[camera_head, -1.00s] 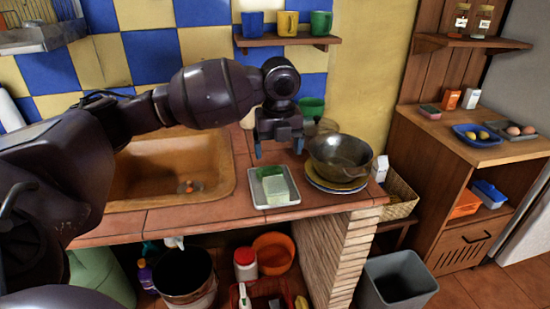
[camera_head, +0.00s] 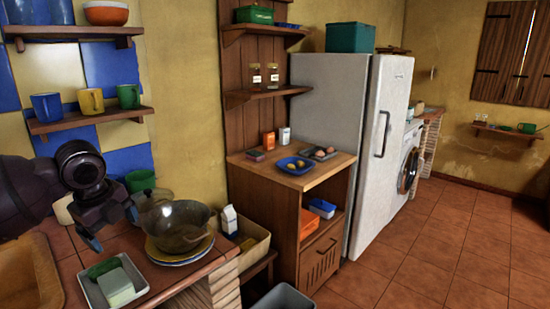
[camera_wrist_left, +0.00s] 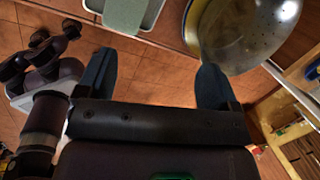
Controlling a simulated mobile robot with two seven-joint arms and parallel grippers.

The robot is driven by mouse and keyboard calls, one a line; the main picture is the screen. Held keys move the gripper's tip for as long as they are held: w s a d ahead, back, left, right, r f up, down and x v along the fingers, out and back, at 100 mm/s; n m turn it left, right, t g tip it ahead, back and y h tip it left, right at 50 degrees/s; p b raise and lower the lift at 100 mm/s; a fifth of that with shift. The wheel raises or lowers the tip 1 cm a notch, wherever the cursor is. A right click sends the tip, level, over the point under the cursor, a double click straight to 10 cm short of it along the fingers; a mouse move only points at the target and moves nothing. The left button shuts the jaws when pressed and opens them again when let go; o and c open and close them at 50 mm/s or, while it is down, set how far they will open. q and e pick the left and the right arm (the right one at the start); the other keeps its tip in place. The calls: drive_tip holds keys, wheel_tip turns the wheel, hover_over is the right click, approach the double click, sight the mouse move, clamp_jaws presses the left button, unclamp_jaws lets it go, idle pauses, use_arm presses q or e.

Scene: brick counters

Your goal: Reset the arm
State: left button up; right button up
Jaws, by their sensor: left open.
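My left arm comes in from the left in the head view, with its left gripper (camera_head: 114,228) over the counter between the sponge tray and the metal bowl. In the left wrist view the left gripper (camera_wrist_left: 155,82) shows two blue-tipped fingers spread wide with nothing between them. The grey metal bowl (camera_head: 172,226) sits on stacked plates (camera_head: 180,256), just right of the gripper; it also shows in the wrist view (camera_wrist_left: 245,30). The tray (camera_head: 137,277) holds a green and white sponge (camera_head: 115,284). My right gripper is not in view.
A shelf (camera_head: 90,121) with mugs hangs above. A wooden cabinet (camera_head: 279,222) and a white fridge (camera_head: 378,170) stand to the right. The tiled floor (camera_head: 430,265) at right is open.

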use_arm(q)
drive_tip(key=w+d+r+n+t+h, duration=0.2)
drive_tip(key=w+d+n+t+h, duration=0.1)
drive_tip(key=w+d+n+t, duration=0.35)
drive_tip(key=s+d+f+n+t+h+p, duration=0.1)
drive_tip(key=s+d+f+n+t+h, duration=0.25)
drive_tip(key=d+f, duration=0.4)
drive_tip(key=s+a+f+n+y, duration=0.2)
drive_tip(key=s+f+n, duration=0.1)
drive_tip(key=s+f, duration=0.5)
drive_tip(key=s+a+f+n+g+y+p, duration=0.1)
drive_tip(key=s+f+n, duration=0.3)
drive_tip(key=s+f, duration=0.5)
drive_tip(key=s+a+f+n+y+p, duration=0.1)
drive_tip(key=s+a+f+n+y, duration=0.2)
drive_tip(key=s+f, duration=0.5)
drive_tip(key=s+n, duration=0.1)
drive_tip(key=s, duration=0.8)
drive_tip(key=shift+f+g, duration=0.2)
drive_tip(key=shift+g, duration=0.2)
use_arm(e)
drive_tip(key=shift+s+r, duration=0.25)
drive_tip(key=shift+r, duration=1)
